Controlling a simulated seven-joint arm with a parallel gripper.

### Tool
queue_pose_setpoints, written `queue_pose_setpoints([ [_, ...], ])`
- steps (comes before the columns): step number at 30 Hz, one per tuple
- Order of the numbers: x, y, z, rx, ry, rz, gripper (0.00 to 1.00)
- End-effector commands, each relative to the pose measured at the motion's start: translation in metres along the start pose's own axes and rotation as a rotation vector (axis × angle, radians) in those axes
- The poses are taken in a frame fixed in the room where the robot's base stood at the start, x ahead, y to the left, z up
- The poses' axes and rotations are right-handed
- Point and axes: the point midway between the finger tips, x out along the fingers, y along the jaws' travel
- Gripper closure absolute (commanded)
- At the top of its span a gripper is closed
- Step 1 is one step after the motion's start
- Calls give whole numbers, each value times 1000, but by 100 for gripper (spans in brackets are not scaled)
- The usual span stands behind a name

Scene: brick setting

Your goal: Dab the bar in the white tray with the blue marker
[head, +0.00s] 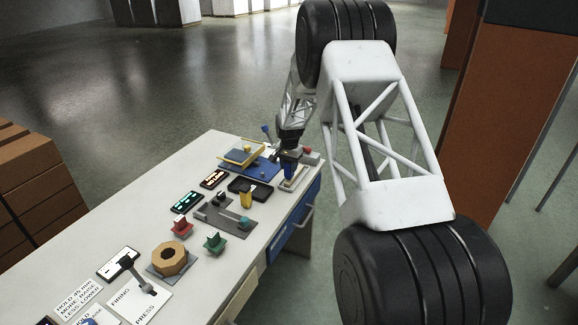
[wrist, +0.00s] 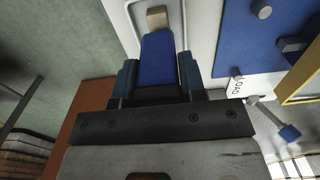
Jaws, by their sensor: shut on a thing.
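My gripper (head: 290,157) is at the far right end of the table, shut on the blue marker (head: 289,170). In the wrist view the marker (wrist: 158,62) sits between the two fingers of my gripper (wrist: 157,78) and points away from the camera. The white tray (head: 283,188) lies below the marker; its rim also shows in the wrist view (wrist: 183,22). A tan bar (wrist: 157,17) shows just past the marker's far end, with part of it hidden. I cannot tell whether the marker touches the bar.
A blue board (wrist: 235,45) with pegs and a yellow frame (head: 243,154) lies beside the tray. A dark tray (head: 262,193), a yellow piece (head: 246,200) and a grey fixture (head: 212,213) stand nearer. A red piece (head: 308,153) is by the table's right edge.

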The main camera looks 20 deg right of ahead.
Motion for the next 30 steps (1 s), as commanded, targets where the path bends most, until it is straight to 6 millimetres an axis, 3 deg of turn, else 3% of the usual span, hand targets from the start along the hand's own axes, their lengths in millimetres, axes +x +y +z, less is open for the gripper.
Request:
queue_pose_setpoints([
  [30, 5, 0, 0, 0, 0, 0, 77],
])
